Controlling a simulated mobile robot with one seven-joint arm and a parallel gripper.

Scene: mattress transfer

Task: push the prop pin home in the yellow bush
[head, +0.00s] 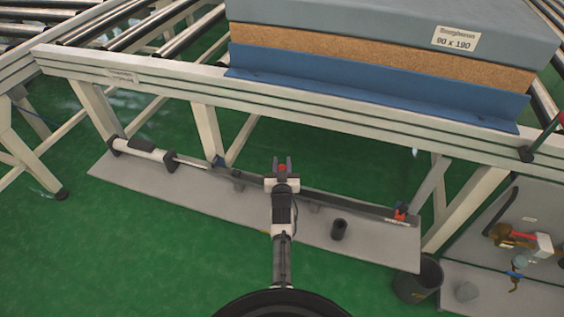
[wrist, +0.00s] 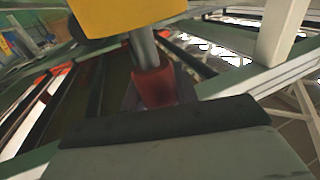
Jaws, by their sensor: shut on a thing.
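The prop pin shows in the wrist view as a steel shaft with a red grip (wrist: 153,85). My gripper (head: 282,168) is shut on the pin's red end, a small bit of red between the fingers in the head view. In the wrist view a dark finger pad (wrist: 165,122) lies across the lower middle, just below the red grip. The yellow bush (wrist: 120,14) is at the top of the wrist view. The bare shaft runs from the red grip up to the bush, and how deep it sits is hidden. I cannot make out the bush in the head view.
A long dark bar (head: 335,200) crosses above a grey base plate (head: 205,200), with a cylinder (head: 145,152) at its left. A black cup (head: 338,229) stands on the plate and a dark bucket (head: 418,281) at right. The roller table carries a grey mattress (head: 380,25).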

